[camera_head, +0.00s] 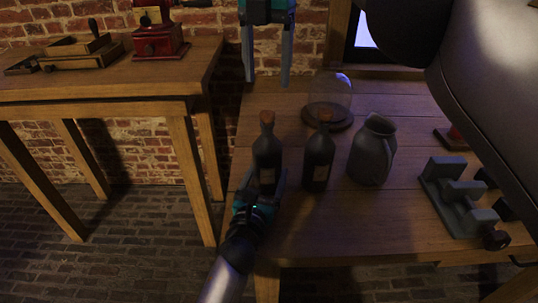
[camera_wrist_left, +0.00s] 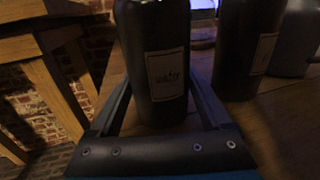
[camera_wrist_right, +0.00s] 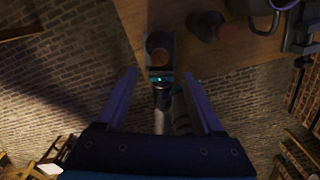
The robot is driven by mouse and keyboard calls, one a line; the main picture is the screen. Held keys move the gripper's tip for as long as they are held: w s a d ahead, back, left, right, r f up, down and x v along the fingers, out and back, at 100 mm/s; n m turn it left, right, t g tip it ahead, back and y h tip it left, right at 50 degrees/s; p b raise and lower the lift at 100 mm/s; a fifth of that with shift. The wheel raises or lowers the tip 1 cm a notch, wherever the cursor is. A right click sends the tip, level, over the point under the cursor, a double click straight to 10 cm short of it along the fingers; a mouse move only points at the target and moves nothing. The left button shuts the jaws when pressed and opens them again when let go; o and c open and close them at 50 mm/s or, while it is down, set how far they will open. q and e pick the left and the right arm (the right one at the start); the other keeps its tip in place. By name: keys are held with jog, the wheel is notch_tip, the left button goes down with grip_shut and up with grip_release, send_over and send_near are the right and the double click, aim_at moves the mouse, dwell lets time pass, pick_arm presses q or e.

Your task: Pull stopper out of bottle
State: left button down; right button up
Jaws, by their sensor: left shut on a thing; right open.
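Two dark bottles with cork stoppers stand upright on the wooden table. My left gripper (camera_head: 258,190) is shut around the lower body of the left bottle (camera_head: 267,160); its label (camera_wrist_left: 167,75) shows between the fingers in the left wrist view. The left bottle's stopper (camera_head: 267,117) sits in its neck; from above it shows in the right wrist view (camera_wrist_right: 158,57). My right gripper (camera_head: 267,75) is open and empty, pointing down above the left bottle, apart from the stopper. The second bottle (camera_head: 318,160), also stoppered (camera_head: 324,116), stands just right of the first.
A grey jug (camera_head: 371,152) stands right of the bottles, and a glass dome (camera_head: 329,100) behind them. A grey metal device (camera_head: 458,195) is at the right. A separate table (camera_head: 110,80) at the left holds a red grinder (camera_head: 160,40).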

jog(key=shift+s+f+n, duration=0.25)
jog(key=shift+f+n, duration=0.15)
jog(key=shift+n, duration=0.25)
jog(key=shift+s+f+n, duration=0.2)
jog(key=shift+f+n, duration=0.15)
jog(key=shift+n, duration=0.3)
jog(key=shift+s+f+n+y, duration=0.2)
jog(key=shift+s+n+y, duration=0.1)
jog(key=shift+n, duration=0.4)
jog(key=n, duration=0.3)
jog(key=n+t+y, duration=0.3)
jog(key=n, duration=0.4)
send_near(268, 113)
jog(key=x, duration=0.8)
jog(key=shift+w+a+f, duration=0.1)
jog(key=shift+f, duration=0.15)
jog(key=shift+c, duration=0.2)
grip_shut()
